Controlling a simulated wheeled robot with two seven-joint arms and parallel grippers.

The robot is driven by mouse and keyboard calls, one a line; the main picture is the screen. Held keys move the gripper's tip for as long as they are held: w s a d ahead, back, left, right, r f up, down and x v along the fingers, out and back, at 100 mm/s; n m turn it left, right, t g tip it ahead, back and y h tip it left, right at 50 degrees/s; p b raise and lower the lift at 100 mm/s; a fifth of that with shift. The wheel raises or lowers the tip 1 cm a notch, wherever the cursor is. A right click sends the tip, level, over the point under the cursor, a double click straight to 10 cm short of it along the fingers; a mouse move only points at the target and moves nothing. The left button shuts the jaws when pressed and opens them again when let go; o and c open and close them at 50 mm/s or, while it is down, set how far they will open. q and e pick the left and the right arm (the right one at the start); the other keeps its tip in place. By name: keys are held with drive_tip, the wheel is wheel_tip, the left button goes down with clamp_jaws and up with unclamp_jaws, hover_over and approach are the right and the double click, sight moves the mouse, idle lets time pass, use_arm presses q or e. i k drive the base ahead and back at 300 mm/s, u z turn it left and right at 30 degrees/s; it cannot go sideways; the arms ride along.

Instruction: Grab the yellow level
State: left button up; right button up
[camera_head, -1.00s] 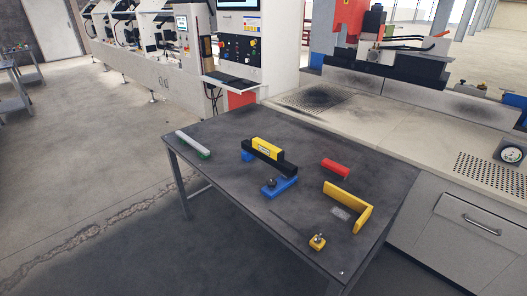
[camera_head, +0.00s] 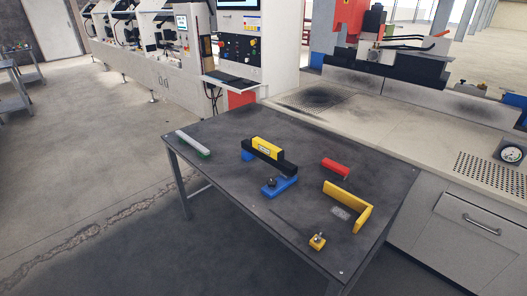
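On the dark table (camera_head: 225,150) there are several yellow things, and I cannot tell for sure which one is the level. A yellow block with a pale label (camera_head: 267,146) sits along the top of a black bar (camera_head: 280,167), with blue parts (camera_head: 279,186) under and in front of it. A yellow L-shaped piece (camera_head: 349,206) lies at the right side of the table. Neither of my grippers shows in the head view.
A red block (camera_head: 335,168) lies right of the black bar. A white and green bar (camera_head: 194,144) lies at the left edge. A grey workbench (camera_head: 405,125) with a machine stands behind and right. The table's left front is clear.

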sight(275, 153)
drive_tip(key=u, duration=2)
drive_tip(key=i, duration=1.8)
drive_tip(key=z, duration=3.45)
